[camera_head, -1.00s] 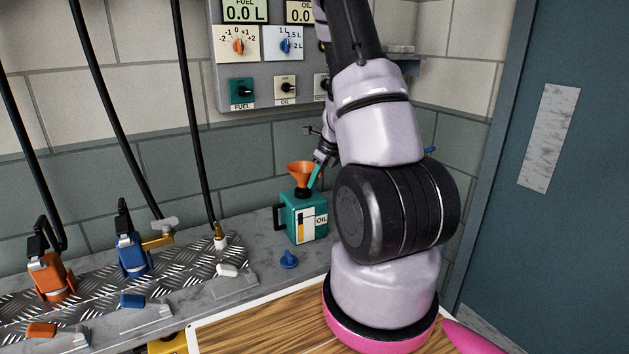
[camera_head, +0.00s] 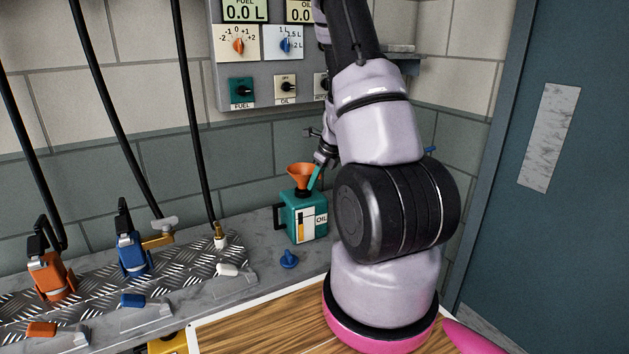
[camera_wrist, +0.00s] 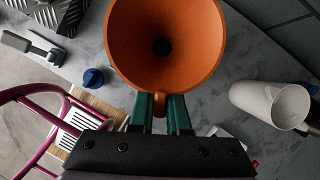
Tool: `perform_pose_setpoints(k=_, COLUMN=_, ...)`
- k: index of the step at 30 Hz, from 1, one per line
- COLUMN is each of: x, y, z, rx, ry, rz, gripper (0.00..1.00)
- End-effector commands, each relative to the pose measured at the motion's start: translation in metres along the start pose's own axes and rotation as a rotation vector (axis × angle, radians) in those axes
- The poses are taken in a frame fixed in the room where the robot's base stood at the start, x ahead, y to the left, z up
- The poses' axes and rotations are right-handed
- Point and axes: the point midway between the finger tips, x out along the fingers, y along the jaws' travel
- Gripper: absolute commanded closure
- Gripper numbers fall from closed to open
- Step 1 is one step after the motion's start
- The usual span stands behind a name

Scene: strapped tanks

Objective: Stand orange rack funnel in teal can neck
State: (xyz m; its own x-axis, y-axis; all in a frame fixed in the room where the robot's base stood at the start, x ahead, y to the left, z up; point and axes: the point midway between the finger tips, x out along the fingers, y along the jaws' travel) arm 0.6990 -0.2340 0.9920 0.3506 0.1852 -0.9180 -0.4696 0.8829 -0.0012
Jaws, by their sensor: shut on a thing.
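The orange funnel (camera_head: 301,174) is upright, wide mouth up, at the top of the teal can (camera_head: 305,222) marked OIL. Its lower end meets the dark neck area of the can; how deep the spout sits is hidden. My gripper (camera_head: 314,178) comes in from the right, its teal fingers at the funnel's side. In the wrist view, the fingers (camera_wrist: 160,108) are shut on a small orange tab below the funnel's mouth (camera_wrist: 190,62). The can is not clearly seen there.
A blue cap (camera_head: 289,260) lies on the grey counter in front of the can. Orange (camera_head: 50,275) and blue (camera_head: 131,255) nozzles with hoses stand at the left. A control panel (camera_head: 270,60) hangs behind. A white cylinder (camera_wrist: 270,103) shows right in the wrist view.

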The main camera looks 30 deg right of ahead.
Motion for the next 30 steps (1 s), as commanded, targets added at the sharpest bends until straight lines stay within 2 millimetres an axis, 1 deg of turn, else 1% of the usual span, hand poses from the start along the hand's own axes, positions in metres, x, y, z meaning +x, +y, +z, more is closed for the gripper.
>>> perform_pose_setpoints(k=15, x=0.012, y=0.0, z=-0.005, rx=0.001, ry=0.0, rz=0.0, gripper=1.0)
perform_pose_setpoints(k=16, x=0.011, y=0.0, z=-0.005, rx=0.0, ry=0.0, rz=-0.001, gripper=0.74)
perform_pose_setpoints(k=18, x=0.011, y=0.0, z=-0.005, rx=0.0, ry=0.0, rz=-0.001, gripper=0.51)
perform_pose_setpoints(k=26, x=0.011, y=0.0, z=-0.005, rx=0.0, ry=0.0, rz=0.0, gripper=0.51)
perform_pose_setpoints(k=30, x=0.004, y=-0.001, z=-0.004, rx=-0.001, ry=-0.003, rz=-0.002, gripper=0.51)
